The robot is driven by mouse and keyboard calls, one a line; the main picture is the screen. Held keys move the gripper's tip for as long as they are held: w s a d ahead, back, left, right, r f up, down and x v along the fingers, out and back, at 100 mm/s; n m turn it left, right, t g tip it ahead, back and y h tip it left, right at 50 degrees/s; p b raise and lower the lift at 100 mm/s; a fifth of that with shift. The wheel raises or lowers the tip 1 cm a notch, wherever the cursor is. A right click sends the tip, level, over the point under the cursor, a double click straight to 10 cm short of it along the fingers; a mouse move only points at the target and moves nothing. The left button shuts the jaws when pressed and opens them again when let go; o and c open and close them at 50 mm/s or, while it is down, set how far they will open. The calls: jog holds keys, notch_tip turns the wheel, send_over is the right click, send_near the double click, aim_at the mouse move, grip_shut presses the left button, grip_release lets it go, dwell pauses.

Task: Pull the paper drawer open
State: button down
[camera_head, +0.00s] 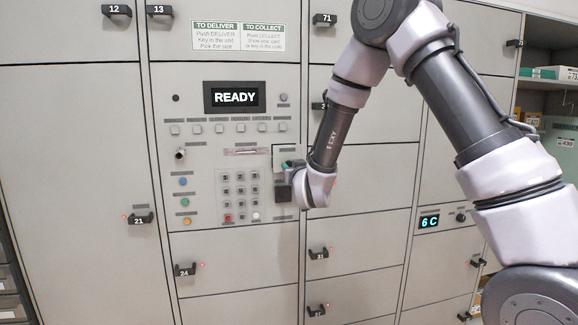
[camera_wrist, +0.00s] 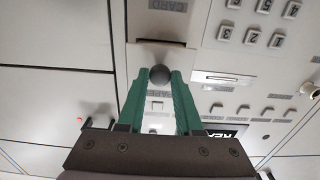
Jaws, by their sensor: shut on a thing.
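The paper drawer (camera_head: 279,152) is a small pale front on the grey control panel, right of the keypad. In the wrist view the green fingers of my gripper (camera_wrist: 160,74) are shut on the knob, one tip on each side.
A keypad (camera_head: 240,195) and a READY screen (camera_head: 235,97) are left of and above the drawer. A dark square (camera_head: 283,193) is just below it. Locker doors with black handles, such as 21 (camera_head: 139,219), surround the panel. Open shelves (camera_head: 548,85) are at the far right.

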jog(key=shift+v, duration=1.2)
jog(key=c, duration=0.6)
grip_release()
jog(key=shift+s, duration=0.1)
jog(key=v, duration=1)
jog(key=shift+s+d, duration=0.1)
jog(key=shift+s, duration=0.2)
